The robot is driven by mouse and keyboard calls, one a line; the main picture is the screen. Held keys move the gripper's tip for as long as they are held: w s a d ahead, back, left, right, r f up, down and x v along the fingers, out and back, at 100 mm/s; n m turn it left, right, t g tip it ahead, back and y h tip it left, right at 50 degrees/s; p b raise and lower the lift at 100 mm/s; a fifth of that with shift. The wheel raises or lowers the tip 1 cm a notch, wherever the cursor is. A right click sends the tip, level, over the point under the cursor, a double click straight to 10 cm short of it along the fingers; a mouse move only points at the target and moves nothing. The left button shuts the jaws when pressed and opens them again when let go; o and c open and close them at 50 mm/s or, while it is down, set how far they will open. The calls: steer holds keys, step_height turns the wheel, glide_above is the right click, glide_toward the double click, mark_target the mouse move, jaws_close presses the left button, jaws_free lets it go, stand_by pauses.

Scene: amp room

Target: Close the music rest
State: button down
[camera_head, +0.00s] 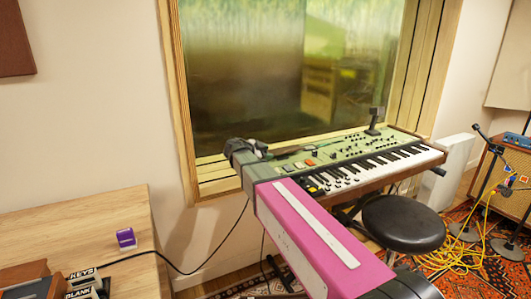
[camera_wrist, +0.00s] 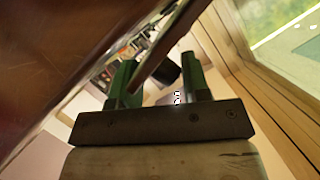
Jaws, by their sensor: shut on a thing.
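The keyboard (camera_head: 345,165) stands under the window, with a pale green control panel and a row of keys. My gripper (camera_head: 258,148) is at the back left end of the keyboard, and my arm hides that end. In the wrist view my gripper (camera_wrist: 157,72) has its two green fingers on either side of a thin brown strip (camera_wrist: 168,45), which seems to be the edge of the music rest. My gripper is shut on it. The rest of the music rest and its tilt cannot be made out clearly.
The wooden window frame (camera_head: 180,100) is close behind my gripper. A black stool (camera_head: 403,222) stands before the keyboard. A wooden desk (camera_head: 80,222) with a purple box (camera_head: 126,238) is at the left. Microphone stands and yellow cables (camera_head: 460,250) are at the right.

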stand_by(0.3)
steer(key=c, duration=1)
jaws_free()
steer(key=shift+o, duration=0.2)
steer(key=shift+a, duration=0.1)
steer(key=v, duration=1)
steer(key=shift+s+a, duration=0.15)
steer(key=shift+a, duration=0.1)
steer(key=shift+r, duration=0.1)
